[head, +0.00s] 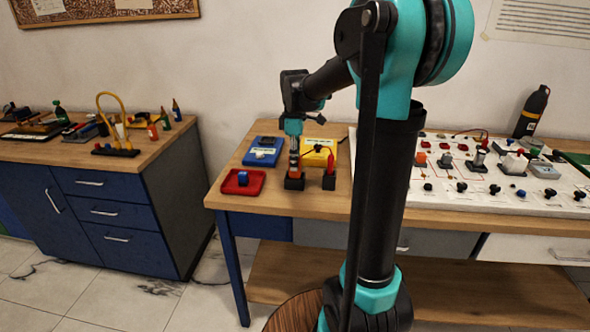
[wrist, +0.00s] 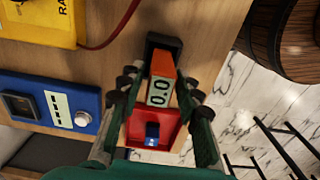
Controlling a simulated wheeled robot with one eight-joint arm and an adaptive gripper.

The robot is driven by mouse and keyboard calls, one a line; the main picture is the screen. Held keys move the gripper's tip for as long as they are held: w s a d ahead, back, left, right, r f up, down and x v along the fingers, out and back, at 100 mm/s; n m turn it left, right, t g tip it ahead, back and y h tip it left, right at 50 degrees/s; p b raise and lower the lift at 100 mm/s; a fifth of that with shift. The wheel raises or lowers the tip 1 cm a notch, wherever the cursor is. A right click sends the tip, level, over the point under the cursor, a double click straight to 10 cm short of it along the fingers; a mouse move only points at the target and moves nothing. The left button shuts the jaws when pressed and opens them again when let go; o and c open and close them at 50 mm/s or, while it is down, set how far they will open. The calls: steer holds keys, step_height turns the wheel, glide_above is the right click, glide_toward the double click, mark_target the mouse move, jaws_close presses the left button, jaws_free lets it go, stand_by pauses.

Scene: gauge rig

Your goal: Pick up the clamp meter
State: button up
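The clamp meter, an orange device with a pale display, stands in a black holder near the front left of the right-hand table in the head view (head: 294,165). In the wrist view its orange body (wrist: 163,64) and display show between my fingers. My gripper (wrist: 158,88) points down over it, open, with one finger on either side and visible gaps. In the head view my gripper (head: 294,146) is just above the clamp meter and partly covers its top. I cannot tell how far down the fingers reach.
A red tray (head: 230,185) with a blue knob lies left of the clamp meter. A blue box (head: 262,151) and a yellow meter (head: 316,153) lie behind. A red probe (head: 330,166) stands close on the right in its black holder, with a red cable. The white panel is further right.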

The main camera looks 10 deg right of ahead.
jaws_close()
steer(key=shift+r, duration=0.2)
